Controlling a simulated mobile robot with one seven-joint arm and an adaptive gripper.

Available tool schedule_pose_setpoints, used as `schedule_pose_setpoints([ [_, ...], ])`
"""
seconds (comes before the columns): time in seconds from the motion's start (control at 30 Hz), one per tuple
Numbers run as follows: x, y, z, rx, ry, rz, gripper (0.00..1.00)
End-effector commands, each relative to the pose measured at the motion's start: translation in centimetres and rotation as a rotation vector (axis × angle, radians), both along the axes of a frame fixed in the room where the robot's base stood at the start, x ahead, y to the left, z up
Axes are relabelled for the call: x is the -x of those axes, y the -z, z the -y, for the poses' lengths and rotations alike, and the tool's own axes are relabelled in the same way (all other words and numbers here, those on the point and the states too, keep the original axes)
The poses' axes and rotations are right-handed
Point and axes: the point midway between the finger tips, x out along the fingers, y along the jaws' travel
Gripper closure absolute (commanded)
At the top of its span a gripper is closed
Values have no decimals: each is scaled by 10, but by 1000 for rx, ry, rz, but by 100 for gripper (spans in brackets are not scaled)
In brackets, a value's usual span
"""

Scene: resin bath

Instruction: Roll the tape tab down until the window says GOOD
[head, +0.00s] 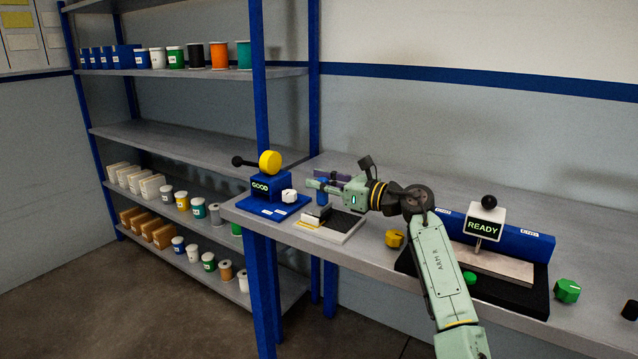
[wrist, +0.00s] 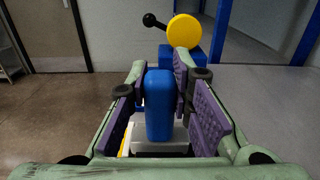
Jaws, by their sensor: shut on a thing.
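My gripper (head: 318,184) is over the plate near the left end of the bench. In the wrist view its purple-padded fingers stand either side of an upright blue handle (wrist: 158,105), and it is shut on this handle. The handle also shows in the head view (head: 322,194), low at the fingers, above a dark and white plate (head: 338,226). A yellow strip (head: 307,224) lies along the plate's near edge; I cannot tell whether it is the tape tab. Left of it, a blue box's window (head: 261,186) reads GOOD in green.
The blue box has a yellow disc (head: 270,162) on top and a black-knobbed lever; a white knob (head: 289,195) stands beside it. Right of my arm, a sign (head: 482,226) reads READY. A yellow knob (head: 395,238) and green knob (head: 567,290) stand on the bench.

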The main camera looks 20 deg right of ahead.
Motion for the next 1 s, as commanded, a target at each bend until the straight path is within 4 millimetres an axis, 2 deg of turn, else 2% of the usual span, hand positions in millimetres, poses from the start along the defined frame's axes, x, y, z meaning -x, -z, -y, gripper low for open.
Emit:
schedule_pose_setpoints([
  [0.27,0,-6,0,1,1,1,100],
  [1.0,0,-66,0,1,1,2,100],
])
